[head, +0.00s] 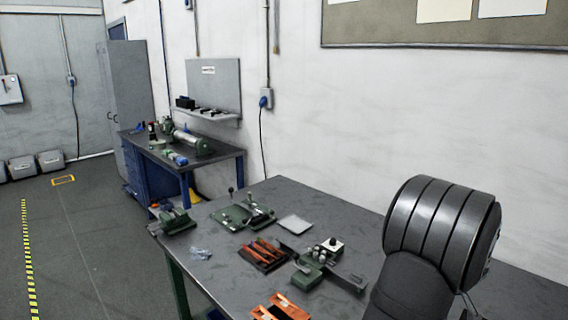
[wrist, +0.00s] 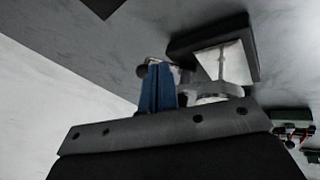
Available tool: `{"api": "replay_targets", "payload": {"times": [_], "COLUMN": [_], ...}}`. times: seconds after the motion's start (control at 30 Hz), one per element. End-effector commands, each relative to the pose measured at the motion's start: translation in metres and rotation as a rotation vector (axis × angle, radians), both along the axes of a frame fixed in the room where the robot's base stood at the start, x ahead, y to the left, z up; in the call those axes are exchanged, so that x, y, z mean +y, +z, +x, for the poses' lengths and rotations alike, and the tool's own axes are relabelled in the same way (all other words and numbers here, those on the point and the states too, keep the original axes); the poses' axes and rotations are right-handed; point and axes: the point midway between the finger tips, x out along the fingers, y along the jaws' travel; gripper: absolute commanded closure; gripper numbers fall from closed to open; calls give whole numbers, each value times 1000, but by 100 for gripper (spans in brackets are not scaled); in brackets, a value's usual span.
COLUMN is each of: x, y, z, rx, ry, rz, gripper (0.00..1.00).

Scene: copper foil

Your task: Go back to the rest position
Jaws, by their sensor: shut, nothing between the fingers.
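My gripper (wrist: 158,86) shows in the wrist view as two blue fingers close together, with nothing seen between them. They stand beyond a grey bolted plate of my wrist. A dark square-edged object with a pale top (wrist: 222,60) lies behind and to the right of the fingers; what it is I cannot tell. In the head view a dark, ribbed part of my arm fills the lower right, over the workbench (head: 345,212). My gripper is out of sight in that view.
The bench holds a green fixture (head: 245,212), a pale flat plate (head: 295,224), a dark tray with orange-handled tools (head: 264,254), a green device with knobs (head: 318,264), orange blocks (head: 281,307), a vise (head: 173,222) and a small clear crumpled piece (head: 200,253). A second bench (head: 215,150) stands behind.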

Motion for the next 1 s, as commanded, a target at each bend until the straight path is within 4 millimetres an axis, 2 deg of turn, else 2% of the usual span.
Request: {"api": "replay_targets", "payload": {"times": [0.27, 1.0], "x": [13, 28], "y": [-8, -7], "z": [-1, -5], "rx": [-30, -28], "ry": [-147, -381], "rz": [-9, -13], "gripper": [100, 100]}}
